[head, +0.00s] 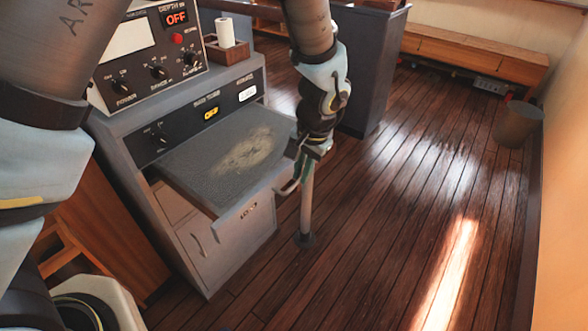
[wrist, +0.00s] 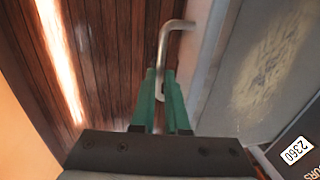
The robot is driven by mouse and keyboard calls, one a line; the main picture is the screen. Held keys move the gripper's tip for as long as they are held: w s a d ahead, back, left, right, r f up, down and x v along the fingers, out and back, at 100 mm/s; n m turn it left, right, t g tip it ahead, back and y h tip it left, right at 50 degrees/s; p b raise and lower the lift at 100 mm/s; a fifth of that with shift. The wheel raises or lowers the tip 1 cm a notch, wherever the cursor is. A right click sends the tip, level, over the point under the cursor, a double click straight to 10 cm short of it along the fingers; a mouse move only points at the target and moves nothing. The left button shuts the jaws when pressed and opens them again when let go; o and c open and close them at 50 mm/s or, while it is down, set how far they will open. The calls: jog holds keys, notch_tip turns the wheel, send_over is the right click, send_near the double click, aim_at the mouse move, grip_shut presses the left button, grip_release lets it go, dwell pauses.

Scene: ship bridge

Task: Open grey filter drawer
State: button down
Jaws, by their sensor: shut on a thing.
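The grey filter drawer (head: 196,172) stands pulled out of the grey console in the head view. A pale dusty patch lies on its dark mesh top. The drawer's flat top also shows at the right of the wrist view (wrist: 224,98). Its bent metal handle (wrist: 164,48) sits on the drawer's front. My gripper (head: 291,183) is at the drawer's front, at the end of the lowered arm. In the wrist view its green fingers (wrist: 160,84) are shut on the handle, near one end. The handle is mostly hidden by my gripper in the head view.
Below the drawer is a cabinet door (head: 206,236) with its own handle. An instrument panel (head: 150,50) and a wooden box (head: 228,53) stand on the console. A bin (head: 517,124) stands far right. The wooden floor (head: 400,190) in front is clear, apart from a short post (head: 306,205) near my gripper.

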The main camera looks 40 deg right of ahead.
jog(key=shift+s+d, duration=0.1)
jog(key=shift+s, duration=0.25)
jog(key=c, duration=1.2)
grip_release()
jog(key=shift+o, duration=1.4)
jog(key=shift+w, duration=0.1)
notch_tip(320, 180, up, 11)
jog(key=s+b, duration=0.2)
jog(key=shift+d+f, duration=0.15)
